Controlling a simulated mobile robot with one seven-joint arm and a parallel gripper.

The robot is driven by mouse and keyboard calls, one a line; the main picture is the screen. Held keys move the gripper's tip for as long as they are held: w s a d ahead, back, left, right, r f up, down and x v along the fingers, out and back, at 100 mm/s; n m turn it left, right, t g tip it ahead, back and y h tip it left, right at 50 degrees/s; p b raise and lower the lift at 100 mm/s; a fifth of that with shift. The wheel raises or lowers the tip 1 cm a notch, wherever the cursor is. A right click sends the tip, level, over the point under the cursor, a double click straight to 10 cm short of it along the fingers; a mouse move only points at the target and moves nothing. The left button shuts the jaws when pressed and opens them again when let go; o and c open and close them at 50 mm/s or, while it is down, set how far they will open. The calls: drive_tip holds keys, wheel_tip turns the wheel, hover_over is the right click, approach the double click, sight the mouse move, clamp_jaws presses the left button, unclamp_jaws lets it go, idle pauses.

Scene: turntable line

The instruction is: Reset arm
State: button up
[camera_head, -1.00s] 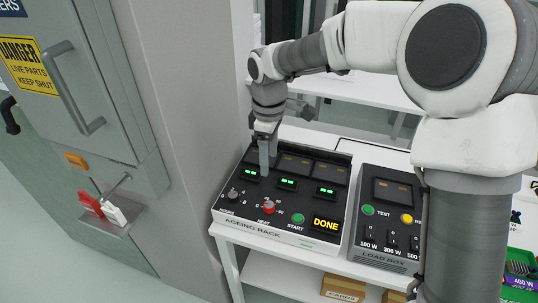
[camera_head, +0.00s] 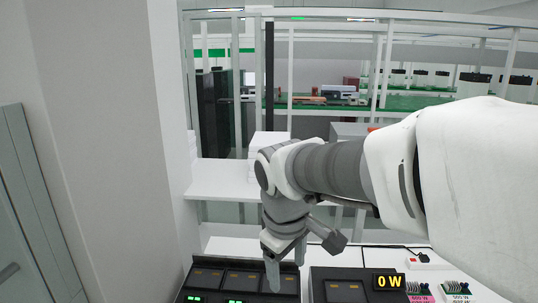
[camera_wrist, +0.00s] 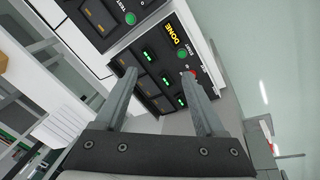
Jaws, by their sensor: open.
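My gripper (camera_head: 272,262) hangs over the right end of the black ageing rack (camera_head: 213,277) in the head view, with its fingers pointing down. In the wrist view my gripper (camera_wrist: 160,78) is open, with nothing between its two fingers. The ageing rack (camera_wrist: 184,58) shows beyond the fingertips there, with a yellow DONE display, green lit displays, a red knob and a green button. The head view cuts off the rack's lower part. I cannot tell the exact height of the fingertips over it.
The load box (camera_head: 318,274) stands right of the rack with a 0 W display; it also shows in the wrist view (camera_wrist: 105,25). A white shelf (camera_head: 222,180) with a stack of white boxes (camera_head: 268,145) is behind. A grey wall (camera_head: 95,130) closes the left.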

drive_tip(key=s+d+r+m+t, duration=0.1)
drive_tip(key=s+d+m+t, duration=0.1)
drive_tip(key=s+d+m, duration=0.7)
drive_tip(key=s+d, duration=0.1)
drive_tip(key=s, duration=0.3)
drive_tip(key=shift+d+r+t+y, duration=0.15)
drive_tip(key=shift+d+t+y, duration=0.15)
drive_tip(key=shift+d+t, duration=0.1)
drive_tip(key=shift+a, duration=0.2)
